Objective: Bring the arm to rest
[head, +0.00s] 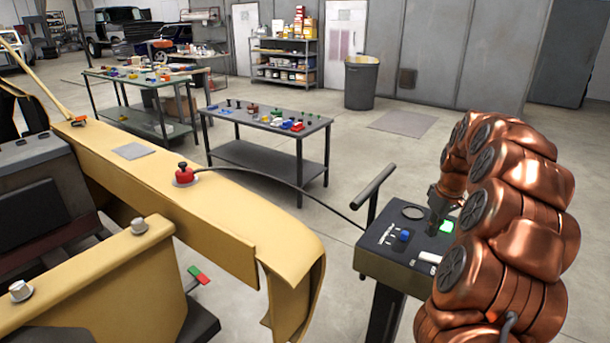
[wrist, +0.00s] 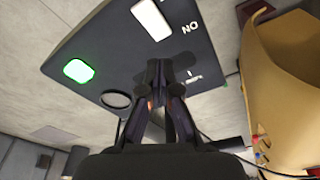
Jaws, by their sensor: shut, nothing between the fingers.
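My copper arm bends down from the right in the head view. My gripper (head: 436,222) is above the top of a dark control box (head: 378,262) on a post. In the wrist view my gripper (wrist: 165,72) has its dark fingertips together, with nothing seen between them. The panel (wrist: 112,45) lies beyond the tips. I cannot tell whether they touch it. A green lit button (head: 446,226) is on the panel, also in the wrist view (wrist: 78,71). A blue knob (head: 404,236) shows in the head view; it is not visible in the wrist view.
A black handle (head: 374,193) rises at the box's far edge. Behind stand a parts table (head: 262,121), a shelf (head: 284,62) and a bin (head: 361,82). Floor between is open.

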